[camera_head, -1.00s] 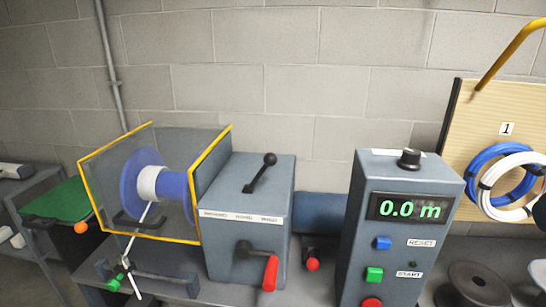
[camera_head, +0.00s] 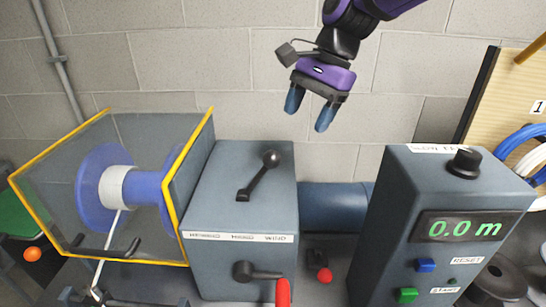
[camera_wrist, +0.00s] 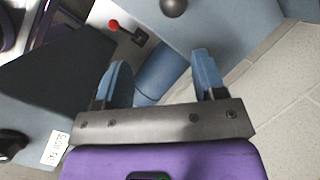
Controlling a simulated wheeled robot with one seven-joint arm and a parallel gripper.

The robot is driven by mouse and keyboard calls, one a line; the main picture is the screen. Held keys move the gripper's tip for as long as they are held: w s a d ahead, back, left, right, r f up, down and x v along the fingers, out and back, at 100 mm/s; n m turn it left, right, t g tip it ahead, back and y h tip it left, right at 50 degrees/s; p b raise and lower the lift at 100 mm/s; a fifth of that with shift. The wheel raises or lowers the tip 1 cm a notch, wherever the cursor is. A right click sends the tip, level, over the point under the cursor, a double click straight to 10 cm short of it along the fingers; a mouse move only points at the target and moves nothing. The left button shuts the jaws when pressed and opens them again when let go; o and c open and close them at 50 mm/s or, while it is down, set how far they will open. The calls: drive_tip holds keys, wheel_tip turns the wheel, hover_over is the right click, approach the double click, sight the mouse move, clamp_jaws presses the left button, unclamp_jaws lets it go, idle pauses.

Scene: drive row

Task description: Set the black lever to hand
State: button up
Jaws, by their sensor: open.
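The black lever (camera_head: 258,176) with a ball knob sits on top of the grey-blue box. It leans up and to the right in the head view, its knob at the upper right end. A white label strip (camera_head: 238,237) with three words runs along the box's front top edge; the words are hard to read, the right one looks like WIND. My purple gripper (camera_head: 310,108) is open and empty, above and to the right of the lever, with blue fingertips pointing down. In the wrist view the open fingers (camera_wrist: 160,80) show, and a dark ball knob (camera_wrist: 173,7) is at the top edge.
A control box (camera_head: 440,215) reading 0.0 m stands at right. A guarded spool (camera_head: 105,190) stands left of the lever box. A red-handled crank (camera_head: 283,290) sticks out from the box front. A blue cylinder (camera_head: 333,207) lies between the boxes.

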sight(273, 158)
drive_tip(key=shift+m+g+y, duration=0.3)
drive_tip(key=shift+m+y, duration=0.1)
drive_tip(key=x, duration=0.3)
drive_tip(key=a+x, duration=0.1)
drive_tip(key=x, duration=0.3)
drive_tip(key=a+x, duration=0.1)
drive_tip(key=x, duration=0.3)
drive_tip(key=shift+w+r, duration=0.2)
drive_tip(key=shift+w, duration=0.1)
clamp_jaws()
